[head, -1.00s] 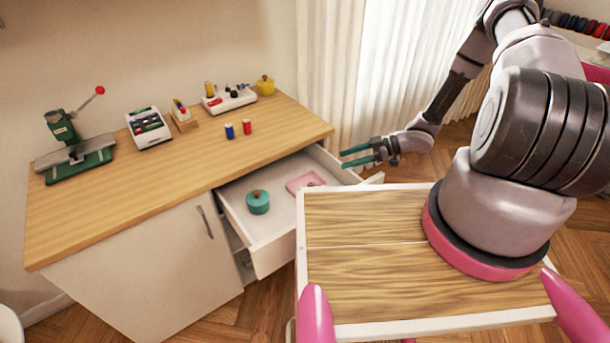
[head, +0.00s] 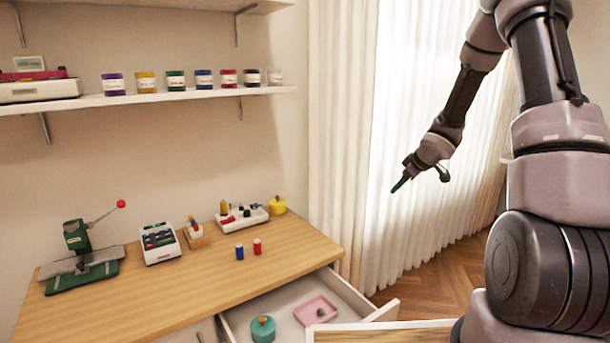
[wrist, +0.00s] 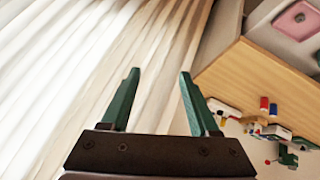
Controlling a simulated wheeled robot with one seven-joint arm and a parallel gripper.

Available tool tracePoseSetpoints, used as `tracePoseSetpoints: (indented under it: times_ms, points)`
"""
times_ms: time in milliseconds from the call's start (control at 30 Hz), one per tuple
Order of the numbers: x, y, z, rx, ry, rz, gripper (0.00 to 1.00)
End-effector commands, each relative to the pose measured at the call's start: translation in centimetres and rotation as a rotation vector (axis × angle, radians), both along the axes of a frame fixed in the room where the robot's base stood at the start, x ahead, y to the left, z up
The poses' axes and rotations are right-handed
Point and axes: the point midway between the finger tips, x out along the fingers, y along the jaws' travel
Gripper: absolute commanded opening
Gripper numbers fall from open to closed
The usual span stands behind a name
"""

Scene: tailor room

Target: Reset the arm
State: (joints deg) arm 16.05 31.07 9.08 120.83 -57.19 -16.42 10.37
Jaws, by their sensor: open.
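My gripper (head: 400,186) is raised in front of the white curtain, to the right of the wooden-topped cabinet (head: 180,297). In the wrist view its two green fingers (wrist: 158,95) are spread apart with nothing between them. The arm bends up and over from the right side of the head view. The gripper is clear of the cabinet and its open drawer (head: 345,296), touching nothing.
The open drawer holds a teal round pot (head: 263,329) and a pink tray (head: 316,311). Blue (head: 239,252) and red (head: 257,246) spools stand on the cabinet top. A green press (head: 80,255) is at left. A shelf (head: 150,98) with several jars hangs above.

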Motion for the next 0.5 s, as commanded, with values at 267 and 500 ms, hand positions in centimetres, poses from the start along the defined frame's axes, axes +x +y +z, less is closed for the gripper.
tracePoseSetpoints:
  times_ms: [267, 500]
  points:
    - [-4.7, -2.6, 13.2, -0.025, -0.041, -0.364, 0.62]
    - [-12.7, -2.6, 21.1, 0.082, -0.028, -0.646, 0.62]
